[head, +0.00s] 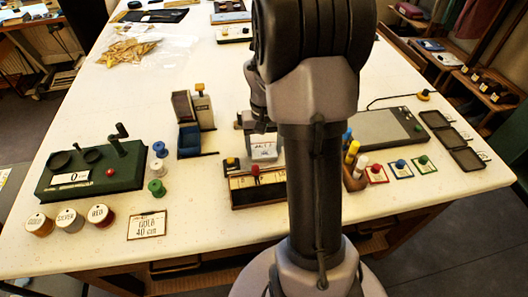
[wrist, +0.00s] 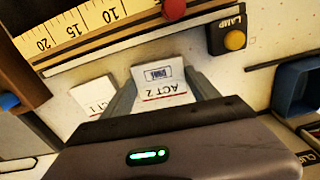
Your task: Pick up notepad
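A small white pad marked "ACT 2" (wrist: 163,88) shows in the wrist view, its print upside down. It also shows in the head view (head: 263,149), near the middle of the table, just left of my arm. My gripper (wrist: 165,78) has one finger on each side of this pad. The pad nearly fills the gap, but I cannot tell whether the fingers press on it. My palm hides the pad's near end. A second white pad marked "ACT 1" (wrist: 94,96) lies outside the left finger.
A ruler box with a red knob (head: 256,187) stands just in front of the pad. A black block marked "LAMP" with a yellow button (wrist: 233,40) is close to the right finger. A dark green crank machine (head: 95,168) stands at left.

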